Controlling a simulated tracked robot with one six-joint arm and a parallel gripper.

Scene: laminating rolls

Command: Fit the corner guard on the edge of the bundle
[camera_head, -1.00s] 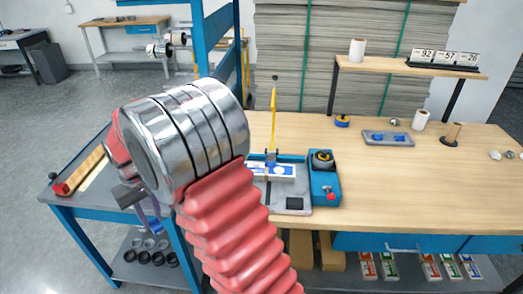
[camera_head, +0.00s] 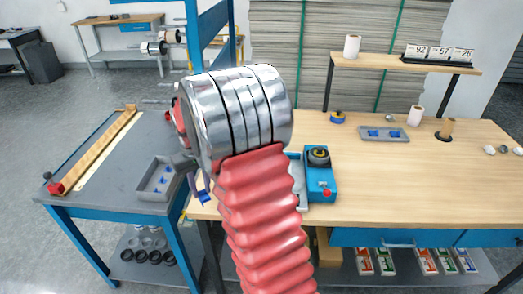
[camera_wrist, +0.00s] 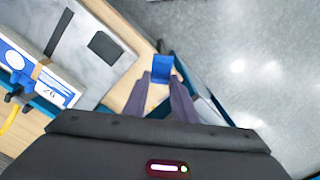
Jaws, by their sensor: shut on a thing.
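My gripper (camera_wrist: 162,79) is shut on a small blue corner guard (camera_wrist: 161,69), held between its two dark fingertips in the wrist view. In the head view the blue guard (camera_head: 203,197) shows small below my wrist, near the front left corner of the wooden bench. The bundle (camera_wrist: 38,72), a white and blue block with a brown band around it, lies on a grey plate at the left of the wrist view. The guard is apart from it, to its right. My arm hides the bundle in the head view.
A grey tray (camera_head: 153,191) with blue pieces sits on the grey side table (camera_head: 112,170). A blue device with a red knob (camera_head: 321,176) stands on the bench (camera_head: 400,185). A yellow lever (camera_wrist: 10,118) shows beside the bundle.

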